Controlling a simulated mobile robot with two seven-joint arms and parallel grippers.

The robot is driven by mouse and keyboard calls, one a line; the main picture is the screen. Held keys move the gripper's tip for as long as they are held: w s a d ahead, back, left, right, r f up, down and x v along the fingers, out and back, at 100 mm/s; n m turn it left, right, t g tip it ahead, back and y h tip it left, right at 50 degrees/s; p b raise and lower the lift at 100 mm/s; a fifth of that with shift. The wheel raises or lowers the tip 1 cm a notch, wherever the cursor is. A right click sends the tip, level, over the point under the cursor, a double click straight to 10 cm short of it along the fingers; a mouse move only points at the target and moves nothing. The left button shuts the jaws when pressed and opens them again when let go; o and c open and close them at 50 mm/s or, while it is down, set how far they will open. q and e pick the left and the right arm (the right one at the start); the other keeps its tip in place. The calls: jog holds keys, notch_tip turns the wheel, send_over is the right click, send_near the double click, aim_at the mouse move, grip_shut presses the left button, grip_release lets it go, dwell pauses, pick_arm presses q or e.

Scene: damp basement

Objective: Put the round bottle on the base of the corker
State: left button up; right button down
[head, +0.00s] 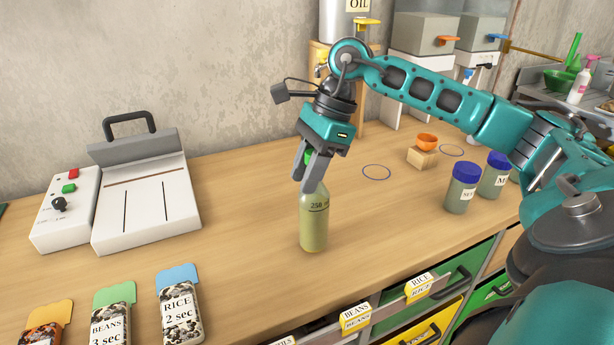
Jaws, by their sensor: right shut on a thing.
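A greenish bottle (314,228) with a "250" mark stands upright at the middle of the wooden worktop. My right gripper (312,182) comes down from above and is shut on its neck. A bit of green shows between the fingers at the bottle's top. The bottle's bottom is at or just above the worktop; I cannot tell which. I cannot make out a corker for certain in this view. My left gripper is not in view.
A white sealer-like device (146,205) stands at left. Bags of rice (180,312) and beans (112,318) are at front left. Blue-lidded jars (462,190), an orange bowl on a block (424,158) and an oil dispenser (343,22) are at right and back. The worktop around the bottle is clear.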

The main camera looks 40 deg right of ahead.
jog(key=shift+f, duration=0.5)
jog(key=c, duration=1.3)
grip_release()
jog(key=shift+f, duration=0.1)
jog(key=o, duration=0.5)
